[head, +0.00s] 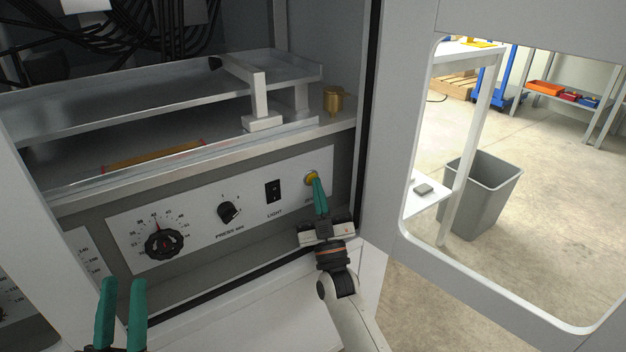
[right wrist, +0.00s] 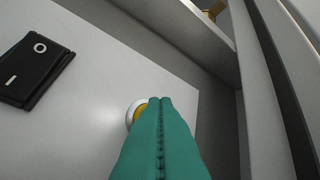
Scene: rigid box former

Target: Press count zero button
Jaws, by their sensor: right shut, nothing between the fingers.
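The yellow button (head: 311,178) with a pale ring sits at the right end of the white control panel (head: 190,225). In the right wrist view the button (right wrist: 139,112) is partly hidden behind my fingers. My right gripper (head: 317,181) is shut and empty, with its green fingertips at the button; I cannot tell if they touch it. The right gripper's fingers also fill the middle of the right wrist view (right wrist: 159,100). The label under the button is mostly hidden. My left gripper (head: 124,283) is open and empty at the lower left, away from the panel.
Left of the button are a black light switch (head: 272,191), a press knob (head: 229,211) and a large dial (head: 164,241). A metal shelf with a brass cylinder (head: 333,100) is above. The open door (head: 400,120) stands close on the right. A grey bin (head: 482,195) is beyond it.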

